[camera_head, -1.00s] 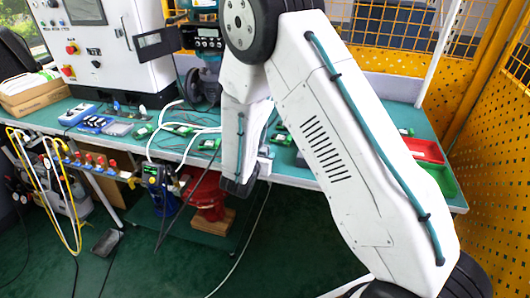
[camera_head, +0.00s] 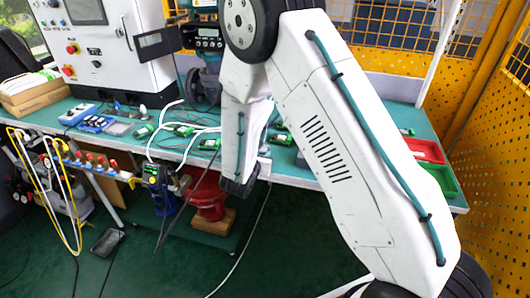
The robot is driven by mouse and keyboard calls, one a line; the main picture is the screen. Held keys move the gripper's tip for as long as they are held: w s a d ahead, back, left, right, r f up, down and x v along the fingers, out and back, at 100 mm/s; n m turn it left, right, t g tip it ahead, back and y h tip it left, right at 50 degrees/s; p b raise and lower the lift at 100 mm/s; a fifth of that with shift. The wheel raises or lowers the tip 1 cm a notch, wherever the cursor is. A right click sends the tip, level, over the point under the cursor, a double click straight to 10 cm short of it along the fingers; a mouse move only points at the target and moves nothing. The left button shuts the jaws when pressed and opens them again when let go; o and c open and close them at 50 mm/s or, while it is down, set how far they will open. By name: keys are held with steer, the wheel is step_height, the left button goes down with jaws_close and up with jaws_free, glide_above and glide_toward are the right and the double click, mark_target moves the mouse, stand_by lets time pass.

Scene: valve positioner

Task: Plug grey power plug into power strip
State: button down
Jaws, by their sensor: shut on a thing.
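My arm comes in from the lower right, bends at the top middle and reaches down over the front edge of the bench. Its wrist ends in a dark joint at the edge. My gripper's fingers do not show; they are hidden behind the wrist and arm. I cannot make out the grey power plug or the power strip. White cables (camera_head: 203,131) run over the left middle of the bench and hang over its front edge.
Small green boards lie on the teal bench (camera_head: 300,170). A red bin (camera_head: 425,150) and a green bin (camera_head: 443,180) stand at its right end. A white control cabinet (camera_head: 110,50) stands back left. A red valve body (camera_head: 207,195) sits below; yellow mesh fencing (camera_head: 500,170) closes the right.

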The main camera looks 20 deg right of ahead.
steer(key=s+a+r, duration=0.3)
steer(key=s, duration=0.1)
steer(key=shift+r, duration=0.2)
stand_by(1.2)
